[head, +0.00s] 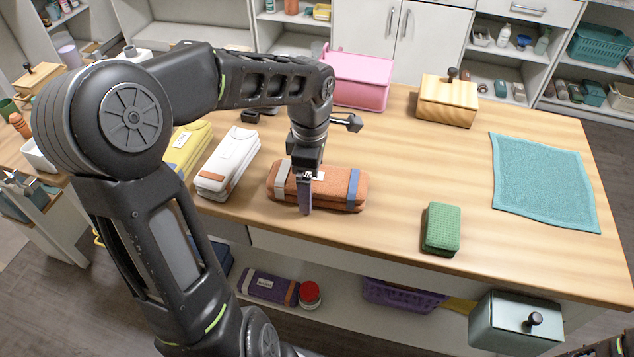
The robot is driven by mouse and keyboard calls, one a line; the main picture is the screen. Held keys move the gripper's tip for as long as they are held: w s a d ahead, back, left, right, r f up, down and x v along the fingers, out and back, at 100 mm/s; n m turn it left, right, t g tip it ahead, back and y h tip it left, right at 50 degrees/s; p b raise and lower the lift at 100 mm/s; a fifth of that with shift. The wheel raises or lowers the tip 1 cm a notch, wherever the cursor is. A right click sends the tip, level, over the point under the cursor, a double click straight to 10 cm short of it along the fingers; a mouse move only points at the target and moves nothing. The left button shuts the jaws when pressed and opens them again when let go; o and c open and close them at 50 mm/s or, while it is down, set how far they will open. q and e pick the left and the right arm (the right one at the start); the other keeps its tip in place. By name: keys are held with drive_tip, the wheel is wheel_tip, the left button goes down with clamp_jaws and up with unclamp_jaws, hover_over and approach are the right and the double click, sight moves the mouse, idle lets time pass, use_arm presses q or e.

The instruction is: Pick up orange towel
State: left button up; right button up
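The orange towel (340,186) lies as a rolled or folded bundle near the front edge of the wooden table, with a pale band at its left and a blue-grey band at its right. My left gripper (305,192) points down over the towel's left-middle part. One finger shows in front of the towel's near side; the other finger is hidden, so its opening is unclear. The towel rests on the table. My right gripper is not in view; only a bit of dark arm shows at the bottom right corner.
A white bundle (228,160) and a yellow one (188,145) lie left of the towel. A green sponge-like block (441,228) and a teal cloth (545,182) lie to the right. A pink bin (358,80) and a wooden box (447,102) stand behind. The table between them is clear.

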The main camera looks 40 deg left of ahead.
use_arm(q)
drive_tip(key=shift+c, duration=0.4)
drive_tip(key=c, duration=1.5)
drive_tip(key=shift+o, duration=0.2)
drive_tip(key=shift+r, duration=0.1)
wheel_tip(320, 180, up, 10)
drive_tip(key=shift+f+b, duration=0.1)
drive_tip(key=shift+b, duration=0.25)
